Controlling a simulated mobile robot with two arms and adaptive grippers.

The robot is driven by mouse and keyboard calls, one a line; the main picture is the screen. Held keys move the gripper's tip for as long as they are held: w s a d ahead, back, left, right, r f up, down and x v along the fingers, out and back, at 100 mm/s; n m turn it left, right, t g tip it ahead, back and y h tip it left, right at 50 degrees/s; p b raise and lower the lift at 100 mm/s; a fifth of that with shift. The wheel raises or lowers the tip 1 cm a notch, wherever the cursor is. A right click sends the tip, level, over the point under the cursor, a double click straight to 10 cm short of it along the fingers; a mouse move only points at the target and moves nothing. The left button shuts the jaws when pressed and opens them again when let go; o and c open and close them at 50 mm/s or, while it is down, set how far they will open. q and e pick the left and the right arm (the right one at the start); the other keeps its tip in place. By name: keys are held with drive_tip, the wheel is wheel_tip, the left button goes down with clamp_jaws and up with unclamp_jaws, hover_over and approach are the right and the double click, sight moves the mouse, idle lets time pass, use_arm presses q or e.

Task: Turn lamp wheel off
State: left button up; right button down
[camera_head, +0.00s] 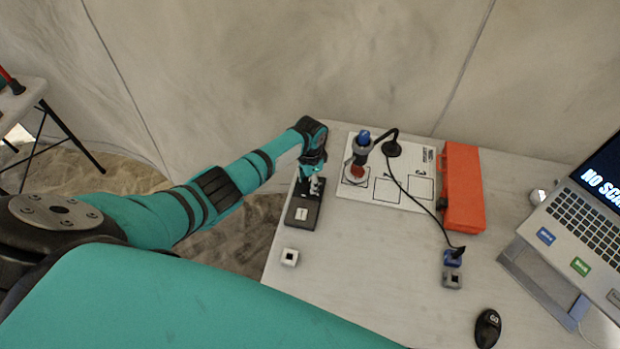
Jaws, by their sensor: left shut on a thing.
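The lamp head sits over a reddish round thing (356,170) on the mat. My left gripper (315,184) points down at the far end of a dark flat box (302,214) with a white label. It is shut on a small part there, mostly hidden by the fingers. I cannot make out a wheel clearly. My right gripper is out of view.
The white mat (404,190) has marked squares. An orange case (463,188) stands right of it. The table's front middle is clear.

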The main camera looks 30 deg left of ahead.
sight(310, 181)
use_arm(q)
drive_tip(key=shift+r+n+p, duration=0.1)
drive_tip(key=shift+n+p, duration=0.2)
drive_tip(key=shift+n, duration=0.8)
drive_tip(key=shift+w, duration=0.1)
drive_tip(key=o, duration=1.2)
drive_tip(key=shift+c, duration=0.2)
wheel_tip(310, 181, up, 12)
